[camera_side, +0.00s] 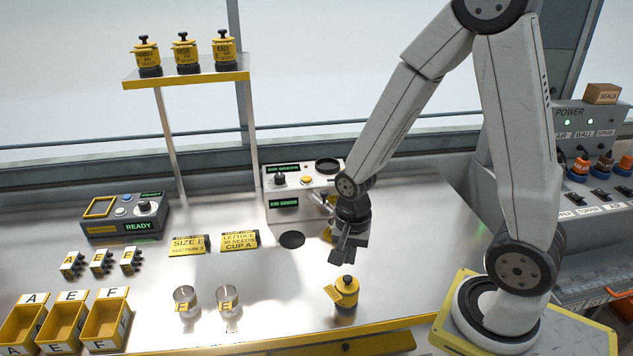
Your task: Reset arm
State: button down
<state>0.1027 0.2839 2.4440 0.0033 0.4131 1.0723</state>
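My gripper (349,247) hangs from my arm over the steel bench, pointing down, a little right of the bench's middle. It is above and behind a yellow canister (345,293) with a black knob and a tilted yellow label. A clear gap shows between the gripper and the canister. The fingers are small and dark here, and I cannot tell whether they are apart. Nothing is clearly seen held in them.
A seeder device (290,200) stands just behind my gripper. Metal cups (186,300), yellow bins (107,325), a READY control box (125,216) and a canister shelf (186,79) are to the left. The power panel (590,150) is at right. Bench right of the canister is clear.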

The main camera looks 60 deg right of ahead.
aim_at(348, 278)
jog(key=shift+f, duration=2.3)
jog(key=shift+r, duration=0.1)
dwell(0.4)
jog(key=shift+r, duration=3.4)
jog(key=a+r+n+t, duration=0.1)
jog(key=n, duration=0.3)
jog(key=a+r+n, duration=0.1)
jog(key=n, duration=0.4)
jog(key=a+r+n+t, duration=0.1)
jog(key=n, duration=0.3)
jog(key=shift+w+r+t, duration=0.15)
jog(key=shift+r+t, duration=0.05)
jog(key=shift+t, duration=0.1)
